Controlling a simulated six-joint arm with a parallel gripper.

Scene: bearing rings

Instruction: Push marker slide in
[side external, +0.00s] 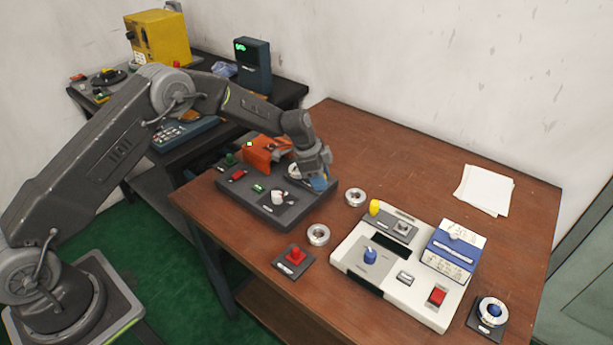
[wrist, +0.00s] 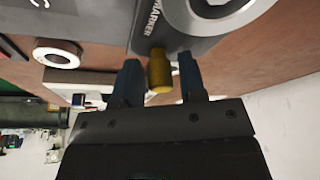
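The marker unit is a dark grey console (side external: 275,208) on the wooden table; its edge with the word MARKER shows in the wrist view (wrist: 185,30). A yellow knob (wrist: 159,72), which looks like the marker slide's end, sticks out from that edge toward my gripper. My gripper (side external: 318,184) is at the right end of the console in the side view. In the wrist view its two blue fingers (wrist: 158,84) stand apart, one on each side of the knob, with narrow gaps showing. In the side view the gripper hides this knob.
A metal ring (side external: 355,197) lies just right of my gripper, and another ring (side external: 318,235) is nearer. A white console (side external: 352,262) stands to the right, beside a red-button box (side external: 293,262). The table behind is clear up to some paper (side external: 484,190).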

